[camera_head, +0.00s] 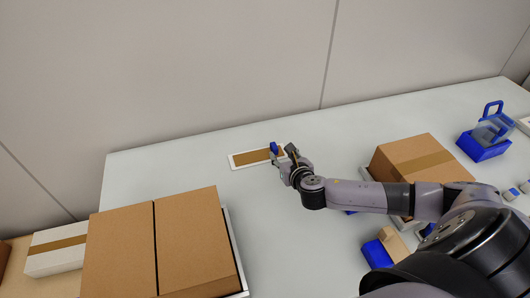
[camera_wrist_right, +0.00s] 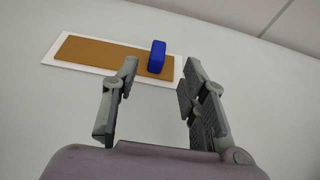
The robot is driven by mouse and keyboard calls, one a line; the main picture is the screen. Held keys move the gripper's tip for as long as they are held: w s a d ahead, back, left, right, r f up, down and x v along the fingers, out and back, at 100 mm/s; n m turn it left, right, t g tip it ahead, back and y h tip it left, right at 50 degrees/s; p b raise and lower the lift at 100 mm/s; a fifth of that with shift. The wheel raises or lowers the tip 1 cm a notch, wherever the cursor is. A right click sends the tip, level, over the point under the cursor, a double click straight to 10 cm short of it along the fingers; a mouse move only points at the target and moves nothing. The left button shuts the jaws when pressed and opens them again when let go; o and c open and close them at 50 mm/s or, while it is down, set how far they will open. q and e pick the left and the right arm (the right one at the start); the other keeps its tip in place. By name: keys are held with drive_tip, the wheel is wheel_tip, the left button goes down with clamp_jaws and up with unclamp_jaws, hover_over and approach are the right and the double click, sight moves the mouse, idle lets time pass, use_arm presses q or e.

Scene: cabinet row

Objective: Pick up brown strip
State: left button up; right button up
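The brown strip (camera_head: 252,157) lies flat on a white rectangular base on the table, near the wall. It also shows in the right wrist view (camera_wrist_right: 95,52), with a blue block (camera_wrist_right: 157,56) standing at its right end. My right gripper (camera_head: 284,152) is at the strip's right end in the head view. In the wrist view its two fingers (camera_wrist_right: 158,82) are apart with nothing between the tips, and the blue block and strip end lie just beyond them. Whether the fingers touch anything is not clear. My left gripper is not in view.
Two large cardboard boxes (camera_head: 160,245) stand at the front left, beside a white box (camera_head: 57,248). Another cardboard box (camera_head: 415,155) and a blue-handled container (camera_head: 484,142) are at the right. The table (camera_head: 180,165) is clear left of the strip, and the wall (camera_head: 200,70) rises behind.

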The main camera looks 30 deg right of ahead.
sight(276, 150)
drive_tip(key=x, duration=0.5)
drive_tip(key=shift+w+a+f, duration=0.1)
drive_tip(key=shift+f, duration=0.05)
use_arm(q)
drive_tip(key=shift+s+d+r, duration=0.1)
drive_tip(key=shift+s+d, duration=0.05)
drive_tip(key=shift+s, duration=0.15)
use_arm(e)
drive_tip(key=shift+c, duration=0.6)
drive_tip(key=c, duration=0.7)
drive_tip(key=shift+c, duration=0.2)
